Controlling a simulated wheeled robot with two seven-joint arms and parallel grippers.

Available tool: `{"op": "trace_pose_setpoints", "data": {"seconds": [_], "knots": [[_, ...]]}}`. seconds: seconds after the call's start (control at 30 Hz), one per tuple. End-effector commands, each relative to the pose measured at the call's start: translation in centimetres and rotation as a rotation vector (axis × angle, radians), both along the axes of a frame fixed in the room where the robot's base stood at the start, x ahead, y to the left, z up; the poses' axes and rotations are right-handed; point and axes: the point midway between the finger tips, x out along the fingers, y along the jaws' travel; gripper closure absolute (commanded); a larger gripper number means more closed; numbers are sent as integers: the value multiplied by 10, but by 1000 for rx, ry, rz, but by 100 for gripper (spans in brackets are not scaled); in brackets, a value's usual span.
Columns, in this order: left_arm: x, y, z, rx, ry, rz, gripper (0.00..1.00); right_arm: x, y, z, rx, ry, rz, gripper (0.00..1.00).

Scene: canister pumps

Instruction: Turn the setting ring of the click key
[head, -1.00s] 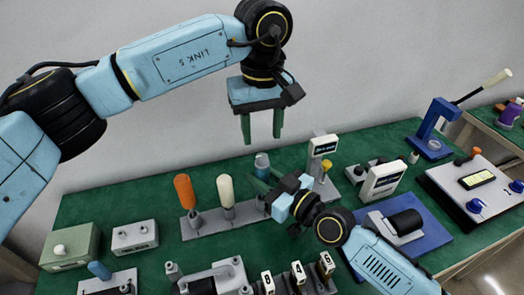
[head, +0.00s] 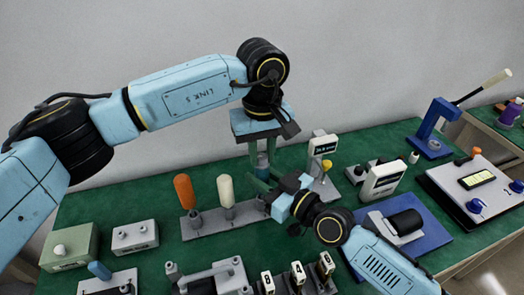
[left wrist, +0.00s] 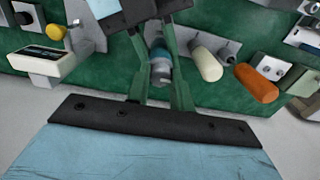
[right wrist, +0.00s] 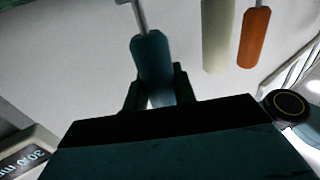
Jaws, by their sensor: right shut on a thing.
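The click key appears to be the teal-handled tool (head: 262,160) upright at the right end of a grey rack; it also shows in the left wrist view (left wrist: 160,70) and the right wrist view (right wrist: 152,62). Its upper end looks greyish; ring markings are too small to read. My right gripper (head: 266,183) is shut on the key from the right side. My left gripper (head: 262,152) points down from above, open, with its green fingers (left wrist: 160,85) either side of the key's upper end. I cannot tell whether they touch it.
An orange handle (head: 184,190) and a cream handle (head: 226,188) stand left on the same rack (head: 205,224). A display unit (head: 322,147) with a yellow knob stands close on the right, another display (head: 383,181) beyond it. Numbered blocks (head: 298,276) lie in front.

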Motion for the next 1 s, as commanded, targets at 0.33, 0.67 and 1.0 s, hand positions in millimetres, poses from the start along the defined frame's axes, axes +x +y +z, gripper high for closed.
{"op": "trace_pose_setpoints", "data": {"seconds": [0.33,0.67,1.0], "knots": [[0,0,1,0,0,21,100,0,0,0,0,0,-1,100],[0,0,1,1,-2,201,100,0,0,0,0,0,-1,100],[0,0,1,0,-2,517,100,0,0,0,-1,1,-1,100]]}}
